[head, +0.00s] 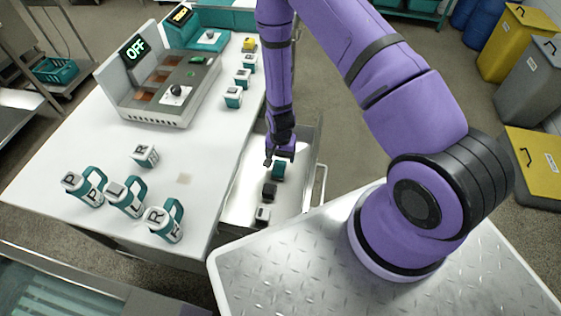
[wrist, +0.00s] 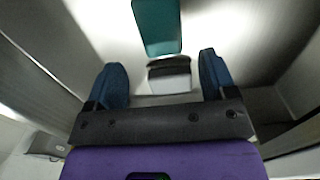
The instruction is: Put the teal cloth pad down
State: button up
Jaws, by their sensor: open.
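The teal cloth pad (head: 279,171) is in the open drawer (head: 240,200) beside the white table, just below my gripper in the head view. In the wrist view a flat teal piece (wrist: 157,27), which looks like the pad, lies beyond the fingertips. My gripper (head: 280,158) is inside the drawer area with its fingers apart. In the wrist view my gripper (wrist: 164,72) has nothing clasped between its blue fingers. A block with a dark top and pale side (wrist: 170,76) shows between and beyond them; I cannot tell whether they touch it.
A dark block (head: 269,190) and a white block (head: 262,215) lie nearer in the drawer. The drawer walls stand close around my gripper. The table holds several lettered teal-and-white mugs (head: 125,198), a lettered cube (head: 145,156) and a machine reading OFF (head: 160,85).

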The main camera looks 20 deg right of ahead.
notch_tip(320, 180, up, 6)
notch_tip(320, 180, up, 32)
jog(key=n+t, duration=0.3)
send_over(280, 163)
jog(key=d, duration=0.2)
jog(key=s+d+r+n, duration=0.2)
jog(key=s+r, duration=0.6)
jog(key=r, duration=0.6)
jog(key=s+d+r+n+t, duration=0.1)
jog(key=s+r, duration=0.2)
jog(key=s, duration=0.4)
jog(key=s+d+r+n+t, duration=0.1)
jog(key=s+r, duration=0.3)
jog(key=s, duration=0.3)
jog(key=shift+s+r, duration=0.25)
